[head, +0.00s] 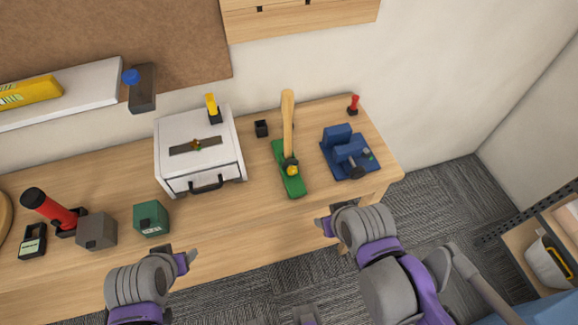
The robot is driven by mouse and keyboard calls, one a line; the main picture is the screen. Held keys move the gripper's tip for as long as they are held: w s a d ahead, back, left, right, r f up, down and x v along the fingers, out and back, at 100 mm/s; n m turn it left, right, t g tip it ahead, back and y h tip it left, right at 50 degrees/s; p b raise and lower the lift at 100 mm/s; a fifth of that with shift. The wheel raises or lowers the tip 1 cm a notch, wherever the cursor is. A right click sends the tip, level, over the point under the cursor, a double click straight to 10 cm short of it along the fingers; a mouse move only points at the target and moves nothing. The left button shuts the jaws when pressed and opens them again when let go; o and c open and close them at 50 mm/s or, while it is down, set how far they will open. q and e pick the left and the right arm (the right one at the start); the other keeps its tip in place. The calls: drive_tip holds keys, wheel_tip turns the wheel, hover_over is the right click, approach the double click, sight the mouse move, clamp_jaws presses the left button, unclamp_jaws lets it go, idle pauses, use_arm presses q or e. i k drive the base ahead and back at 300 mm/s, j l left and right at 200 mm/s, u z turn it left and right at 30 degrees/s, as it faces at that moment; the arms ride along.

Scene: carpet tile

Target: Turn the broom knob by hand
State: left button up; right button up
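The broom (288,125) stands on the wooden table, right of the middle, with a pale wooden handle and a green head (292,185). A small yellow knob (292,171) sits low on it, at the joint of handle and head. My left gripper (184,258) is near the table's front edge, to the left of the broom and well apart from it. My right gripper (326,225) is just in front of the broom and to its right, not touching it. Both grippers appear empty, but the view does not clearly show their finger gaps.
A blue vise (347,153) stands right of the broom, close by. A white box (215,155) with a dark handle stands to its left, with a small black holder (261,129) between. A green cube (151,218) and grey cube (96,231) sit further left. Table between is clear.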

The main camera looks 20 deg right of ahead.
sight(291, 170)
drive_tip(key=z, duration=0.55)
drive_tip(key=k+j+z, duration=0.15)
drive_tip(key=j+z, duration=0.2)
drive_tip(key=k+j+z, duration=0.15)
drive_tip(key=z, duration=0.2)
drive_tip(key=k+j+z, duration=0.2)
drive_tip(key=z, duration=0.15)
drive_tip(key=k+j, duration=0.15)
drive_tip(key=j, duration=0.2)
drive_tip(key=k+j+z, duration=0.1)
drive_tip(key=j, duration=0.3)
drive_tip(key=k+j, duration=0.25)
drive_tip(key=j, duration=0.25)
drive_tip(key=i+z, duration=0.05)
drive_tip(key=i, duration=0.05)
